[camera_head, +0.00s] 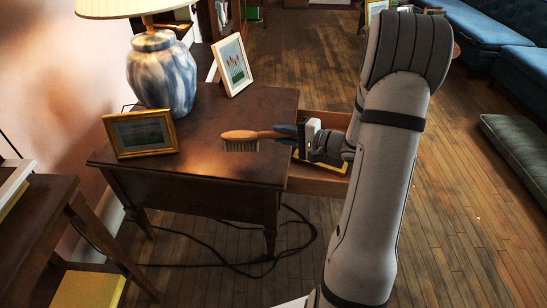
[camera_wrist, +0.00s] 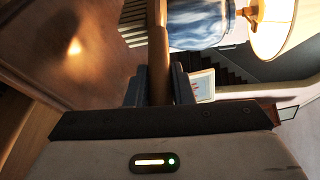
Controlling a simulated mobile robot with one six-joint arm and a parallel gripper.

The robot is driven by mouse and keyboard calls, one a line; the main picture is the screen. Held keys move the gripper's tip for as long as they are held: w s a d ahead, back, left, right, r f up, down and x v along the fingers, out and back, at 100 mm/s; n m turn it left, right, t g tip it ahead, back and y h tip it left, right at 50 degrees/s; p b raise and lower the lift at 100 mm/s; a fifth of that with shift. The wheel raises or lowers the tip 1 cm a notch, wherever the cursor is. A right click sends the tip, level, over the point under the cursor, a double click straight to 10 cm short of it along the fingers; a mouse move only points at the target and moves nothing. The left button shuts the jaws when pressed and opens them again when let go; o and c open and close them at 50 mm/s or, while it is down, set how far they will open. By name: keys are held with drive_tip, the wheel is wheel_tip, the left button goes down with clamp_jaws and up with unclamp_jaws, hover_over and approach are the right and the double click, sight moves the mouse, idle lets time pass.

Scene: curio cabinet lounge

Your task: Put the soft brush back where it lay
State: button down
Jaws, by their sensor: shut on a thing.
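The soft brush (camera_head: 240,136) has a wooden back and handle and pale bristles facing down. My gripper (camera_head: 290,131) is shut on its handle, and the head points left over the side table (camera_head: 205,115). The brush appears to be held above the tabletop; the exact gap is hard to tell. In the wrist view the brush handle (camera_wrist: 158,45) runs up between the two dark fingers of my gripper (camera_wrist: 157,80), with bristles on its left side. An open drawer (camera_head: 318,181) sticks out of the table's right side, partly hidden by my arm.
On the table stand a blue-white lamp (camera_head: 162,75), a gold-framed picture (camera_head: 141,134) and a white-framed picture (camera_head: 232,66). A gold-edged item (camera_head: 306,160) shows in the drawer. A second table (camera_head: 35,215) is at lower left. The table's front middle is clear.

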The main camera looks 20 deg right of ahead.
wheel_tip(320, 180, down, 6)
drive_tip(key=b, duration=0.2)
drive_tip(key=shift+b, duration=0.3)
drive_tip(key=c, duration=1.3)
unclamp_jaws()
drive_tip(key=shift+f, duration=0.1)
drive_tip(key=shift+o, duration=0.2)
